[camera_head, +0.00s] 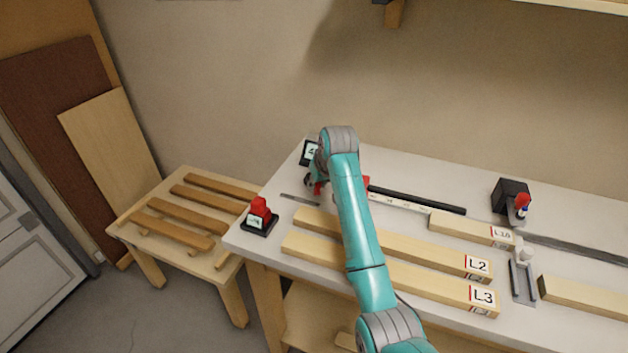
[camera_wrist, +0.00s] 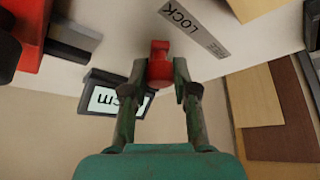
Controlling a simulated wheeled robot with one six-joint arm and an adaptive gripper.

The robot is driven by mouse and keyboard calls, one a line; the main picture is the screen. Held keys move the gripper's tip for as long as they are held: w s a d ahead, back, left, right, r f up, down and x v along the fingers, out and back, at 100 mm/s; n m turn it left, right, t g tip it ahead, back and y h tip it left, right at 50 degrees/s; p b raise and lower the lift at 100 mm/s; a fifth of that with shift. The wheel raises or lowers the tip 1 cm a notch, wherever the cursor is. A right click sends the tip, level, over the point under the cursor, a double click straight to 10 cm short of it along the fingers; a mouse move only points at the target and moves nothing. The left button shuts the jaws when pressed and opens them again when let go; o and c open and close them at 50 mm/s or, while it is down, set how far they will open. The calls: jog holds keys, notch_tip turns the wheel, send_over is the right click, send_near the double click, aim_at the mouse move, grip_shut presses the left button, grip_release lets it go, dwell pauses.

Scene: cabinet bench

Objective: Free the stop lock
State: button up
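A small red lock knob (camera_wrist: 160,66) stands between the fingertips of my gripper (camera_wrist: 160,75) in the wrist view. The fingers are drawn in, and their inner faces appear to touch the knob on both sides. A grey plate marked LOCK (camera_wrist: 195,28) lies beside the knob. In the head view my gripper (camera_head: 314,184) is at the bench's back left, largely hidden by my arm, with a bit of red at its tips. A larger red part (camera_head: 366,182), possibly the stop, shows just right of my arm; a large red part (camera_wrist: 33,38) is also at the wrist view's upper left.
A dark-framed display (camera_head: 309,152) stands behind my gripper; it reads "cm" in the wrist view (camera_wrist: 116,97). A red-topped device (camera_head: 259,217) stands at the bench's left corner. Boards L2 (camera_head: 430,252), L3 (camera_head: 420,281) and L10 (camera_head: 465,227) lie to the right. A low slatted table stands left.

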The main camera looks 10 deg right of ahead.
jog(key=shift+a, duration=0.15)
jog(key=shift+w+a, duration=0.2)
jog(key=shift+a, duration=0.8)
jog(key=shift+w+a, duration=0.4)
jog(key=shift+a, duration=0.5)
jog(key=shift+w+a, duration=0.7)
